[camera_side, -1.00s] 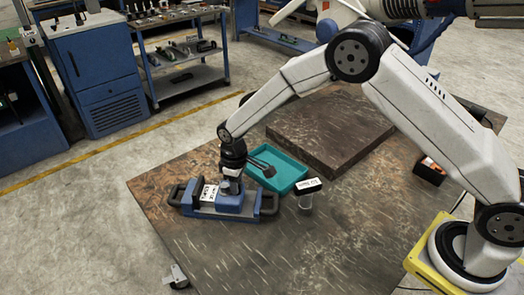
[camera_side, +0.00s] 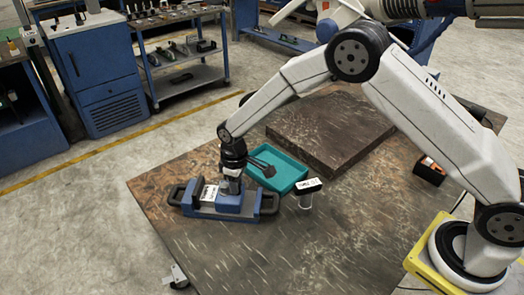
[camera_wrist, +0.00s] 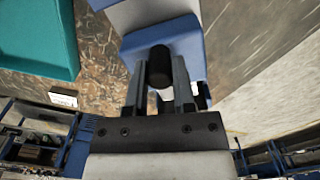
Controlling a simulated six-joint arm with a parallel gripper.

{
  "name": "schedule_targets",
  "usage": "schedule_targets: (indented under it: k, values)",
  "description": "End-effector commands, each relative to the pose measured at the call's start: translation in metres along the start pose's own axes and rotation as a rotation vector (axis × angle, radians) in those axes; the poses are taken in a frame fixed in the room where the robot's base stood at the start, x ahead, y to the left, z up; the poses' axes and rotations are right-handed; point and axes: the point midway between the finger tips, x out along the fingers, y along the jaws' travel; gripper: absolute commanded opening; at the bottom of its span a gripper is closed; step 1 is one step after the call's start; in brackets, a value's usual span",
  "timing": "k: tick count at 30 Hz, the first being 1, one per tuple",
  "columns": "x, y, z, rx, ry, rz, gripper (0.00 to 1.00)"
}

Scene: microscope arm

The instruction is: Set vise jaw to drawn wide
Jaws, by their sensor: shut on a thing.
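A blue vise (camera_side: 195,207) with a black handle at each end lies on the brown table. Its movable blue jaw (camera_side: 230,204) stands near the middle, to the right of a white label. My gripper (camera_side: 231,186) points down over the jaw. In the wrist view, my gripper (camera_wrist: 160,88) is shut on a dark round knob (camera_wrist: 160,66) that stands on the blue jaw (camera_wrist: 180,42). The fingers lie on either side of the knob. The gripper hides part of the jaw, so the exact jaw gap cannot be told.
A teal tray (camera_side: 291,180) stands behind the vise to the right, with a dark tool at its edge. A thick brown slab (camera_side: 330,125) lies behind. The table front is clear.

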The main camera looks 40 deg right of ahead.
Motion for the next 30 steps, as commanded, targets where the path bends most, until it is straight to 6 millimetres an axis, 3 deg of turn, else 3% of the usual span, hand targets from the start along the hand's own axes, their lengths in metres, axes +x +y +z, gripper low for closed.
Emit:
schedule_targets:
  k: [13,24,30]
  values:
    - [-0.001,0.002,0.001,0.0,0.001,0.002,0.0]
    - [-0.001,0.007,0.026,0.001,-0.001,0.001,0.0]
    - [-0.001,0.007,0.029,0.0,0.0,0.001,0.0]
